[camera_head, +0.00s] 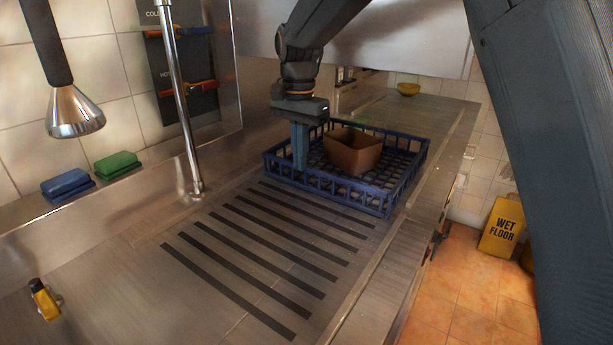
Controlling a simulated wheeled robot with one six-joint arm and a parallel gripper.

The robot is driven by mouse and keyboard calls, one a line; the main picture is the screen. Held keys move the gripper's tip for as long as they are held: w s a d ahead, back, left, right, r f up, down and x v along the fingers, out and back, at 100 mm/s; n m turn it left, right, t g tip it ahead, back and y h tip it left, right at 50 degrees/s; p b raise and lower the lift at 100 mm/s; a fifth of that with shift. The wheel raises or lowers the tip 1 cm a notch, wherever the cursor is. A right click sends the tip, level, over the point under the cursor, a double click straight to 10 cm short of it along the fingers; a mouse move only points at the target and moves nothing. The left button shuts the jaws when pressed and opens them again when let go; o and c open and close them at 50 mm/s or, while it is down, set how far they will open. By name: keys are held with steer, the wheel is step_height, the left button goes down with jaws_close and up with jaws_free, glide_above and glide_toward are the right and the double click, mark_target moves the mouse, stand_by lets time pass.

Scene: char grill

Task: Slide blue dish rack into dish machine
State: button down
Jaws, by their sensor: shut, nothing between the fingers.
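The blue dish rack (378,205) sits on the steel counter just in front of the dish machine (400,40), whose raised hood or panel shows above and behind it. A brown square container (353,153) stands inside the rack. My gripper (300,165) points down at the rack's left side, with its shut fingers at or just inside the near-left wall. I cannot tell whether the fingers touch the rack. Nothing shows between the fingers. My arm hides part of the machine opening and the rack's far-left corner.
Dark strips (255,245) line the bare counter (130,290) in front of the rack. A vertical pipe (180,100), a spray head (75,112), blue (66,183) and green (117,163) sponges are left. A wet floor sign (501,227) stands right.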

mark_target(317, 178)
step_height(317, 178, down, 9)
steer(key=shift+r+p, duration=0.1)
steer(key=shift+p, duration=0.85)
steer(key=shift+w+d+f+p, duration=0.2)
steer(key=shift+w+d+p, duration=0.15)
steer(key=shift+w, duration=0.3)
steer(key=shift+w+d+f+p, duration=0.2)
steer(key=shift+w+d, duration=0.2)
steer(key=shift+w, duration=0.2)
steer(key=shift+w+d, duration=0.25)
steer(key=shift+w, duration=0.25)
steer(key=w+d, duration=0.2)
steer(key=w, duration=0.1)
steer(key=shift+w, duration=0.2)
steer(key=shift+s+a, duration=0.1)
